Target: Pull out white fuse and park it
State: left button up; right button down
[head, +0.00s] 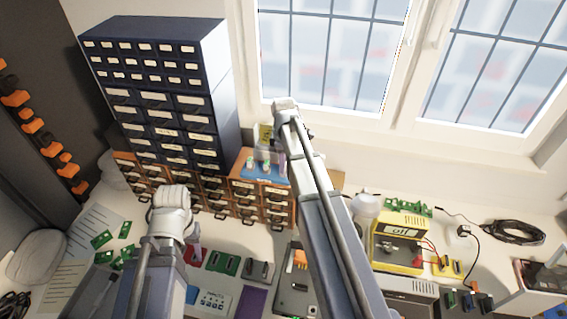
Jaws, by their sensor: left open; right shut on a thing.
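My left gripper (172,197) hangs in front of the small wooden drawers. It is open, but its fingers are hard to make out. My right arm reaches up the middle of the view, and my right gripper (286,106) is at its far end, near the window sill. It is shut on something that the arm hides. I cannot make out a white fuse. An open dark device (291,290) with an orange part (300,259) lies on the bench, partly behind my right arm. A blue mat (262,172) with small pale items lies on the wooden drawers.
A tall dark drawer cabinet (228,80) stands at the back left, on wooden drawers (262,200). Green circuit boards lie around the bench. A yellow power supply (397,246) stands right of my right arm, with a cable coil (515,231) beyond. White bench shows between them.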

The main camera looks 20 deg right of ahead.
jog(key=shift+f, duration=0.2)
jog(key=shift+c, duration=2.3)
grip_release()
jog(key=shift+r, duration=0.15)
notch_tip(320, 180, up, 8)
jog(key=p, duration=0.7)
jog(key=shift+f+p, duration=0.2)
jog(key=shift+p, duration=0.1)
